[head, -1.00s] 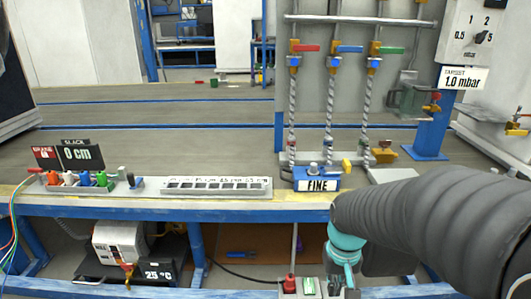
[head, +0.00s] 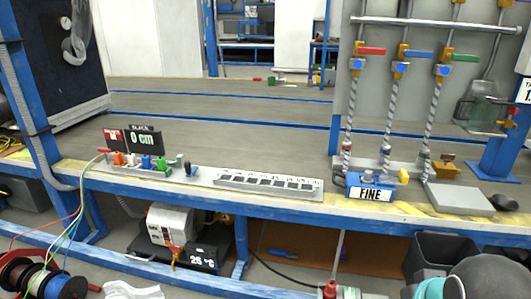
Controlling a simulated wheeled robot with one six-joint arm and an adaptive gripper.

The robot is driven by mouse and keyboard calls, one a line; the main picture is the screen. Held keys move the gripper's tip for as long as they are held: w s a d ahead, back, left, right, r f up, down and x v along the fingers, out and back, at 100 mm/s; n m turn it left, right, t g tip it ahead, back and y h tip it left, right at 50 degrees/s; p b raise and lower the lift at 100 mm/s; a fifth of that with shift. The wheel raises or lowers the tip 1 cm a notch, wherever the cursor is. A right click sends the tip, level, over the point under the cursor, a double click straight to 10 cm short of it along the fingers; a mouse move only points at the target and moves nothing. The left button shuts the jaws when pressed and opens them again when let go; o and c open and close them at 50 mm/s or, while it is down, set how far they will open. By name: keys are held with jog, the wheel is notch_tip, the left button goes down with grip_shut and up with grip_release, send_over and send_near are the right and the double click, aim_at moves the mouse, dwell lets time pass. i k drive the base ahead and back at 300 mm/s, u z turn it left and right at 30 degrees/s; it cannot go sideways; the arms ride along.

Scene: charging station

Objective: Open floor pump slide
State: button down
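Under the bench stands a white boxy unit (head: 170,224) with a yellow and red fitting (head: 174,253) on its front. A black part beside it carries a "25 °C" label (head: 203,262). At the bottom edge a small unit with red and green parts (head: 338,292) is cut off by the frame. I cannot tell which of these is the floor pump, and no slide is clearly recognisable. Part of my arm, dark grey and teal, shows in the bottom right corner. My gripper is outside the picture.
The blue-edged bench (head: 280,207) holds a socket strip (head: 268,184), coloured plugs (head: 140,162), a blue "FINE" block (head: 370,189) and valve pipes (head: 391,120). Cable reels (head: 50,284) sit at the lower left. A dark bin (head: 440,255) stands below right.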

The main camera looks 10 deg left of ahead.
aim_at(204, 241)
jog(key=u, duration=1.95)
jog(key=k, duration=0.55)
jog(key=u, duration=0.95)
jog(key=i, duration=1.65)
jog(key=z, duration=1.2)
jog(key=i, duration=0.5)
jog(key=z, duration=0.5)
